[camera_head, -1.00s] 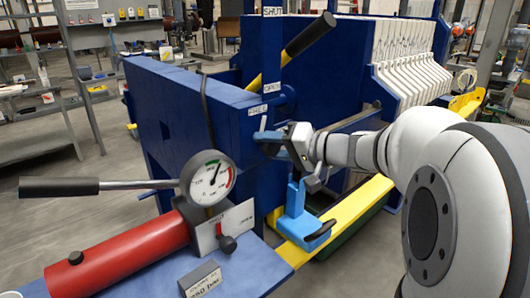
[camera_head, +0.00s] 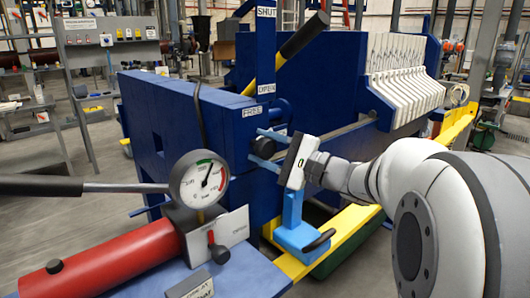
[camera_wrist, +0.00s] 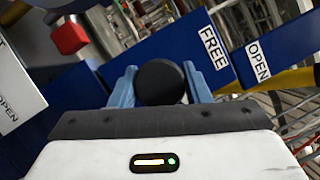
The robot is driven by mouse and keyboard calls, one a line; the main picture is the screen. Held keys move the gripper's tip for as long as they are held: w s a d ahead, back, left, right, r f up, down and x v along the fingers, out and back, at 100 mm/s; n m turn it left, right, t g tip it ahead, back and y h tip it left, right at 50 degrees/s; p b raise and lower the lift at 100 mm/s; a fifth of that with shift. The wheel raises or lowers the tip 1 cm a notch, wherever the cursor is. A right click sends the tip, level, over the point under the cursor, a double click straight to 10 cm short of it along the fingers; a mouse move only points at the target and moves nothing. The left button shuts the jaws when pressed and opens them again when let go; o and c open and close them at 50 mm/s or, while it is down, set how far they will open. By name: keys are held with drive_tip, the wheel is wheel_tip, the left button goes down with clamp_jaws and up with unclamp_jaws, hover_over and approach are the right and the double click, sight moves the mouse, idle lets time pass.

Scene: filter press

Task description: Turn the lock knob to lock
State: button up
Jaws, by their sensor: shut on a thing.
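The lock knob (camera_head: 262,147) is a round black knob at the side of the blue press block, just below the FREE label (camera_head: 251,112). In the wrist view the knob (camera_wrist: 160,82) sits between my two light-blue fingers. My gripper (camera_head: 268,148) is shut on it, with one finger above and one below in the head view. In the wrist view my gripper (camera_wrist: 160,85) covers the knob's lower part and whatever lies behind it. The FREE label (camera_wrist: 214,47) is at the upper right there.
A yellow-and-black lever (camera_head: 300,37) rises above the knob, by the OPEN label (camera_head: 266,88). A light-blue bracket (camera_head: 293,225) stands below my gripper on a yellow rail (camera_head: 350,222). A pressure gauge (camera_head: 199,179) and red cylinder (camera_head: 118,265) are at the left.

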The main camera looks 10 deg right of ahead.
drive_tip(key=shift+m+t, duration=0.9)
drive_tip(key=shift+m, duration=1.4)
drive_tip(key=o, duration=1)
drive_tip(key=v, duration=0.7)
drive_tip(key=shift+s+d+f, duration=0.15)
drive_tip(key=shift+s+d, duration=0.1)
